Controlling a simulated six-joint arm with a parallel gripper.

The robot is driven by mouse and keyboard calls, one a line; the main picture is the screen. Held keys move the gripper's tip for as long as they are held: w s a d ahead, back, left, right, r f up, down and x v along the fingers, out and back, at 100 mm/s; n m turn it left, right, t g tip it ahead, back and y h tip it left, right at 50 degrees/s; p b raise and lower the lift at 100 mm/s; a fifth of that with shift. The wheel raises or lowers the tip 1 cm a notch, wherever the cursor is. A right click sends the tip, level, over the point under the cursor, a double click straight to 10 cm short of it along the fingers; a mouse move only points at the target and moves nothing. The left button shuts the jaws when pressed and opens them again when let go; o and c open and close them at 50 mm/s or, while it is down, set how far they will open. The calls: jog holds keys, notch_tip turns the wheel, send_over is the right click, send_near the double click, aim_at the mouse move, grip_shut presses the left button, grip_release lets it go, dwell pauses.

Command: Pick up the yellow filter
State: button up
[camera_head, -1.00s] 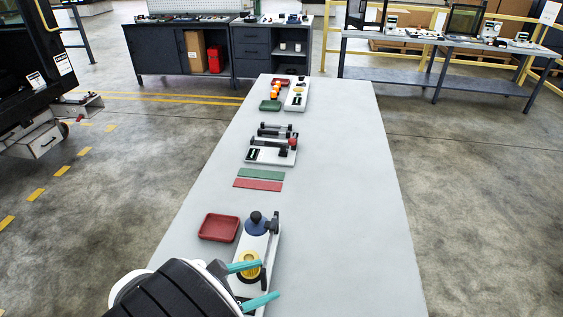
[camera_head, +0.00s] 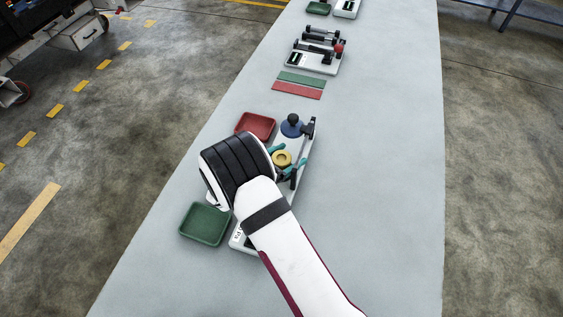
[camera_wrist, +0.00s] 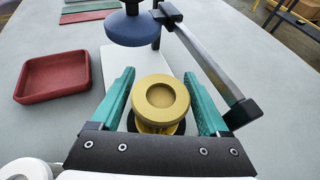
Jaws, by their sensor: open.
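The yellow filter (camera_head: 282,158) is a round piece with a recessed top, standing upright on a white base board (camera_head: 304,165). In the wrist view the filter (camera_wrist: 160,104) sits between the two teal fingers of my gripper (camera_wrist: 162,100). The fingers are open, one on each side of the filter, with a visible gap on both sides. In the head view my gripper (camera_head: 287,160) is at the filter, with its fingertips partly showing. My wrist hides part of the base board and the near side of the filter.
A blue round piece with a dark knob (camera_head: 291,126) and a grey lever bar (camera_wrist: 208,58) stand close beyond the filter. A red tray (camera_head: 255,126) and a green tray (camera_head: 205,224) lie to the left. The table's right side is clear.

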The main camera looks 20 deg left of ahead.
grip_shut()
dwell(0.4)
